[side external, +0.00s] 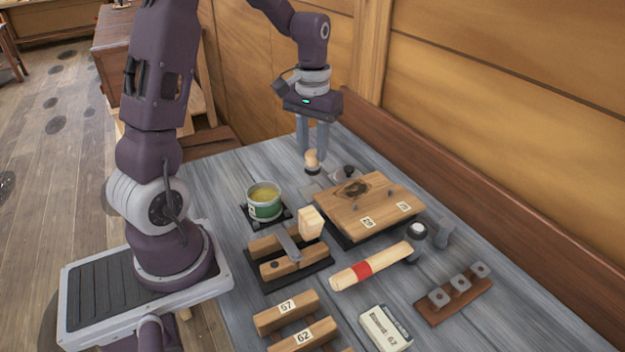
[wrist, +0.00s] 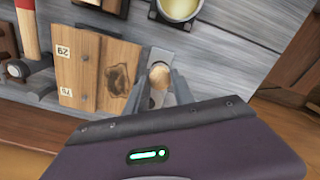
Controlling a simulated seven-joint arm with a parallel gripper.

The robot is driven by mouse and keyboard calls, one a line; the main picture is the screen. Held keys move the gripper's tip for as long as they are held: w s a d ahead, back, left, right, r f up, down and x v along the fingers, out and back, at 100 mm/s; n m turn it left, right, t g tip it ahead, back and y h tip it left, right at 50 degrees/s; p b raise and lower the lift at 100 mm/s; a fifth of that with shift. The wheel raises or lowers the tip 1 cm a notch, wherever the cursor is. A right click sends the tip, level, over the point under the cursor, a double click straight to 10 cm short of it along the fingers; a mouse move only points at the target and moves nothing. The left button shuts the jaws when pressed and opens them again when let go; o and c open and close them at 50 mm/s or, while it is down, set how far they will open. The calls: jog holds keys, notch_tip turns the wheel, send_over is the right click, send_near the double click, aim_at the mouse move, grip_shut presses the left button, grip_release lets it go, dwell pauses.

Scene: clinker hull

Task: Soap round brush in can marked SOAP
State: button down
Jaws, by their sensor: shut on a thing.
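My gripper (side external: 312,148) points down at the far end of the grey bench, its two fingers closed on the pale wooden knob of the round brush (side external: 312,160). In the wrist view the rounded wooden top (wrist: 160,76) shows between the fingers (wrist: 161,92). The can (wrist: 178,18) shows at the wrist view's top edge.
A slotted wooden block (side external: 290,256), a red-banded hammer (side external: 370,268), a hook rack (side external: 455,297) and a white box (side external: 385,328) lie nearer. A wooden wall closes the far side.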

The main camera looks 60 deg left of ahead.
jog(key=shift+s, duration=0.1)
jog(key=s+r, duration=0.5)
jog(key=s, duration=0.6)
jog(key=shift+s+d+f, duration=0.1)
jog(key=shift+s+f, duration=0.05)
jog(key=shift+f, duration=0.85)
jog(key=shift+s+d+f, duration=0.1)
jog(key=shift+s+f, duration=0.05)
jog(key=shift+f, duration=0.9)
jog(key=shift+s+f, duration=0.15)
jog(key=shift+f, duration=0.85)
jog(key=shift+f, duration=0.55)
notch_tip(320, 180, up, 7)
